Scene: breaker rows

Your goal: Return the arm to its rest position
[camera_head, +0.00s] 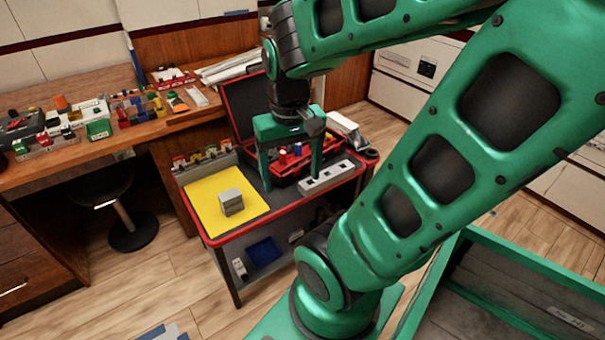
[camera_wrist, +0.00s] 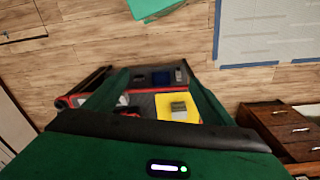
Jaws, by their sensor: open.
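My green arm crosses the right of the head view, and its forearm bends over the small red-rimmed work cart (camera_head: 230,232). My gripper (camera_head: 290,182) hangs above the cart, fingers pointing down, with the two fingers apart and nothing seen between them. In the wrist view my gripper (camera_wrist: 160,72) shows its two green fingers spread, with the cart and its yellow mat (camera_wrist: 176,107) behind them. An open red and black toolbox (camera_head: 248,108) is behind the gripper in the head view, and the gripper partly hides it. Whether the fingers touch anything is hard to tell.
A grey block (camera_head: 231,202) sits on the yellow mat. A grey strip with dark holes (camera_head: 326,177) lies at the cart's right side. A wooden bench (camera_head: 130,132) with small parts is at left, with a dark stool (camera_head: 132,232) before it. A green-rimmed bin (camera_head: 520,255) is at lower right.

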